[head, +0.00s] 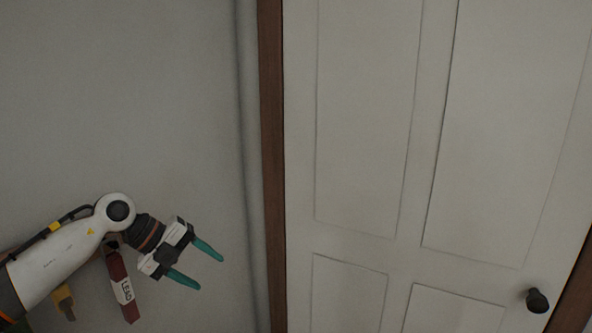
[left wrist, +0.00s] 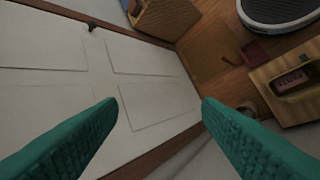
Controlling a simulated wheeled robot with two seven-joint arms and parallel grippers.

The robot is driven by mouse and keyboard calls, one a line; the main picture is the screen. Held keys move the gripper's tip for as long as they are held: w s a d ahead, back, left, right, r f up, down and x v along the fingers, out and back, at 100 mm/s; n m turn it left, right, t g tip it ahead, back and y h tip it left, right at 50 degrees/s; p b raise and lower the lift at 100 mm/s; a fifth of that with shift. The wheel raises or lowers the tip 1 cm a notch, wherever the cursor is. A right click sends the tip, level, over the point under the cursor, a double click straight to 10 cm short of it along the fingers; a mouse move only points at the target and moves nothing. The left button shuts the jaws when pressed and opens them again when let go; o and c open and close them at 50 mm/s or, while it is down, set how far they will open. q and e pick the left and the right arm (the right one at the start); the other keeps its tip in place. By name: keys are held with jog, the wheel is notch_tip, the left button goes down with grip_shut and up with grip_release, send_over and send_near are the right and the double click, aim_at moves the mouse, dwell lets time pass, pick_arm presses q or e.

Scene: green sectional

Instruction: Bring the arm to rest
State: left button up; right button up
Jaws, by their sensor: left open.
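My left arm comes in from the lower left of the head view. Its left gripper (head: 196,264) has two teal fingers, spread apart with nothing between them. It is held in the air in front of a grey wall, left of a closed door. The two teal fingers also show wide apart at the bottom of the left wrist view (left wrist: 160,108), empty. My right gripper is not in either view.
A white panelled door (head: 365,120) with a dark knob (head: 537,300) and brown frame (head: 271,150) fills the right. The left wrist view shows wooden floor (left wrist: 215,65), a wooden box-like piece (left wrist: 165,17), a round dark-topped object (left wrist: 285,8) and a wooden unit (left wrist: 290,80).

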pick_arm(q)
jog(key=s+d+r+n+t+h, duration=0.25)
jog(key=d+t+h, duration=0.2)
jog(key=d, duration=0.35)
jog(key=s+d+r+n+t+h, duration=0.1)
jog(key=s+d+n+t+h, duration=0.2)
jog(key=d+h, duration=0.4)
jog(key=s+a+f+n+t+y, duration=0.2)
jog(key=s+a+f+n+y, duration=0.1)
jog(key=a+f+n+y, duration=0.55)
jog(key=s+a+f+n+t+y, duration=0.2)
jog(key=s+a+f+n+y, duration=0.25)
jog(key=f+n+y, duration=0.6)
jog(key=s+a+f+n+g, duration=0.2)
jog(key=s+f+g, duration=0.3)
jog(key=s, duration=0.5)
jog(key=s+a+f+n+g, duration=0.15)
jog(key=s+f+g, duration=0.35)
jog(key=s, duration=0.6)
notch_tip(320, 180, down, 28)
jog(key=s+g+b, duration=0.1)
jog(key=s+g, duration=0.1)
jog(key=s+a+f+g+b, duration=0.1)
jog(key=s+a+f, duration=0.1)
jog(key=s+f, duration=1.4)
jog(key=shift+a+f+y, duration=0.3)
jog(key=shift+f+y, duration=0.05)
jog(key=shift+f, duration=0.15)
